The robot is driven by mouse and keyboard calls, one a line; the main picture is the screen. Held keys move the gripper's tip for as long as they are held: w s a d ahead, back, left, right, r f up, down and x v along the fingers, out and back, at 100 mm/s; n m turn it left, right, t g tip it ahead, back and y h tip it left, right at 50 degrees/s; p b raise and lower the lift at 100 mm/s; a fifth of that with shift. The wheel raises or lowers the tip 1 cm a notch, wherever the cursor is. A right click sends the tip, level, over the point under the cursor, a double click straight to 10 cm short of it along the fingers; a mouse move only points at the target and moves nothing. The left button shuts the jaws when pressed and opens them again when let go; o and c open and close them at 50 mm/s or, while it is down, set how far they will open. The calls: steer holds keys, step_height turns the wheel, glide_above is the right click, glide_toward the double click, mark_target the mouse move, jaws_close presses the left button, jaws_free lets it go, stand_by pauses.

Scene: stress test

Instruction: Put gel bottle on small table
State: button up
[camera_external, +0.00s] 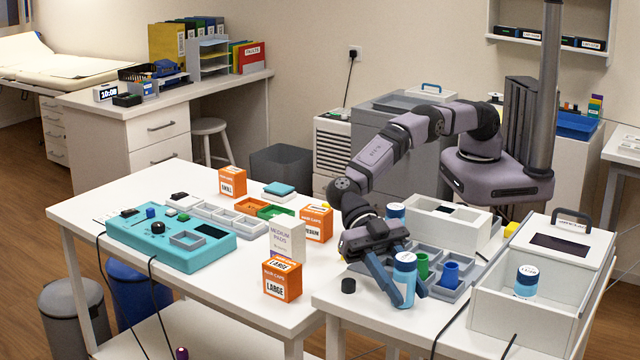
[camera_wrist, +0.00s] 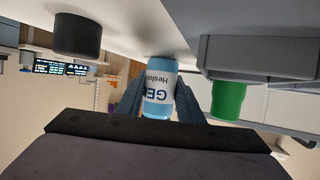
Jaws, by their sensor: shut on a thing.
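The gel bottle (camera_external: 404,278) is blue with a white label and a light cap. My gripper (camera_external: 408,291) is shut on it, a finger on each side, and holds it nearly upright at the front of the right-hand white table (camera_external: 372,318). The bottle also shows between the fingers in the wrist view (camera_wrist: 160,88), upside down, with "GEL" on its label. Its base is close to the white surface; I cannot tell whether it touches. I cannot tell for sure which table is the small one; another table (camera_external: 622,150) is partly visible at the far right.
A black cylinder (camera_external: 348,285) stands left of the bottle. A grey tray (camera_external: 455,292) with green and blue cups is close on the right. A white open box (camera_external: 520,318) holds another bottle (camera_external: 526,282). An orange carton (camera_external: 282,280) stands on the left table.

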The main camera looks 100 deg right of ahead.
steer(key=shift+f, duration=0.15)
steer(key=o, duration=1.2)
steer(key=shift+r, duration=0.25)
steer(key=b+v, duration=0.2)
steer(key=v, duration=1)
